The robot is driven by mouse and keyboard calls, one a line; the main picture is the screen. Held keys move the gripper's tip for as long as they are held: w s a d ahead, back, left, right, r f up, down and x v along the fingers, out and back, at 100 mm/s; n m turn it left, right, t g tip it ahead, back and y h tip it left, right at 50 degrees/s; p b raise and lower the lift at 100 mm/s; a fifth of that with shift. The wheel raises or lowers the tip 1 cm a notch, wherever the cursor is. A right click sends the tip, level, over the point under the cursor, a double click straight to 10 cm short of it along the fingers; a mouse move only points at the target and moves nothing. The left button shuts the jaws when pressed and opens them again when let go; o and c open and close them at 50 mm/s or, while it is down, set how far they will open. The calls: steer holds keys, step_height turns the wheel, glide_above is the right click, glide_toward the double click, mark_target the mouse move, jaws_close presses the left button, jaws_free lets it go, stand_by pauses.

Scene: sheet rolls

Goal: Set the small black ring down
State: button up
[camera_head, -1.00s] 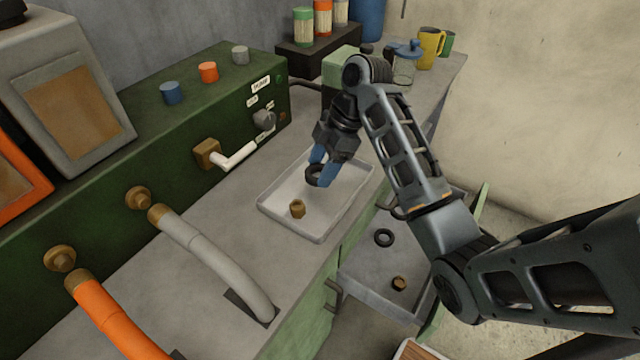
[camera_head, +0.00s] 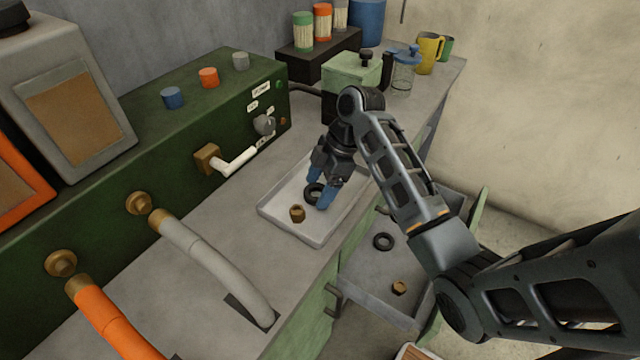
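The small black ring (camera_head: 313,193) lies at the white tray's floor, near the tray's middle. It appears to rest flat, though a fingertip partly covers it. My gripper (camera_head: 318,187) reaches down over the tray (camera_head: 290,233), its blue fingertips apart on either side of the ring. The fingers look spread and open around it; any slight contact is too small to make out.
A brass nut (camera_head: 297,213) stands in the tray just left of the ring. A grey open drawer (camera_head: 365,272) below holds another black ring (camera_head: 383,241) and a brass nut (camera_head: 399,287). The green machine (camera_head: 190,120) with a white-handled lever (camera_head: 238,161) borders the tray's left.

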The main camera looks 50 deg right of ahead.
steer(key=shift+o, duration=0.9)
steer(key=shift+r, duration=0.25)
steer(key=p+v, duration=0.5)
steer(key=v, duration=0.6)
steer(key=shift+d+r, duration=0.15)
steer(key=shift+r, duration=0.25)
steer(key=shift+s, duration=0.1)
